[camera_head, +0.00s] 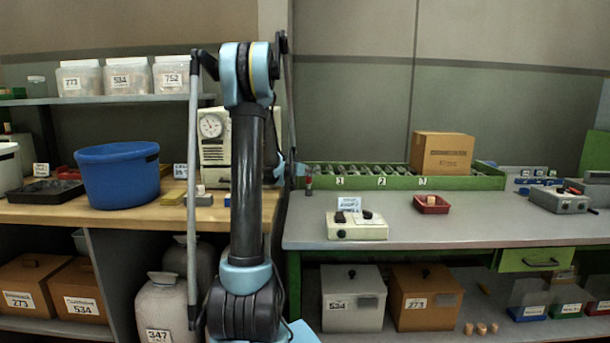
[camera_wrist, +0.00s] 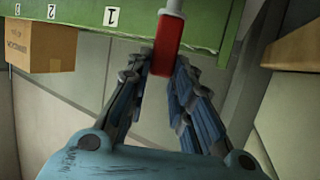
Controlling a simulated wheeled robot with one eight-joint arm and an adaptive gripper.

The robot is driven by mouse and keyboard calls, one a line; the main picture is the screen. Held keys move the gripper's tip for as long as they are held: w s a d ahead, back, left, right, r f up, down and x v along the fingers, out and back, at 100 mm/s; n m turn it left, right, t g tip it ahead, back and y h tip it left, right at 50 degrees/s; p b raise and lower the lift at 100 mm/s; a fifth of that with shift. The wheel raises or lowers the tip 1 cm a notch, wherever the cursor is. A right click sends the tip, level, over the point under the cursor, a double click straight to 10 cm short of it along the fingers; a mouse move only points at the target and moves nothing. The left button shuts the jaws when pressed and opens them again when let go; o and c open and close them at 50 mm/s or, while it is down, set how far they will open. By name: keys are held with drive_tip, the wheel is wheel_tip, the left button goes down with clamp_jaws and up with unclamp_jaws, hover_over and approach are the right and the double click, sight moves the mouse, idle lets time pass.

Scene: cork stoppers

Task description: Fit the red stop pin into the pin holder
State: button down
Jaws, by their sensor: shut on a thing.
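The red stop pin shows in the wrist view as a red cylinder (camera_wrist: 166,48) with a pale, narrower end towards the top edge. My gripper (camera_wrist: 160,68) is shut on the red part, with a finger on each side. In the head view, my gripper (camera_head: 302,169) is at the left end of the green roller conveyor (camera_head: 400,183), and the pin (camera_head: 309,180) shows small and upright there. The pin's pale end overlaps the conveyor's green side in the wrist view. I cannot make out the pin holder or whether the pin touches it.
A cardboard box (camera_head: 442,153) stands on the conveyor, right of the pin. A pale switch box (camera_head: 357,226) and a red tray (camera_head: 431,204) are on the grey bench (camera_head: 480,232). A wooden bench with a blue tub (camera_head: 117,177) is left of my arm.

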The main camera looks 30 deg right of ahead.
drive_tip(key=shift+f, duration=1.4)
idle(2.0)
drive_tip(key=c, duration=1.3)
unclamp_jaws()
drive_tip(key=shift+c, duration=0.2)
drive_tip(key=v, duration=0.7)
drive_tip(key=shift+a, duration=0.2)
drive_tip(key=shift+s, duration=0.15)
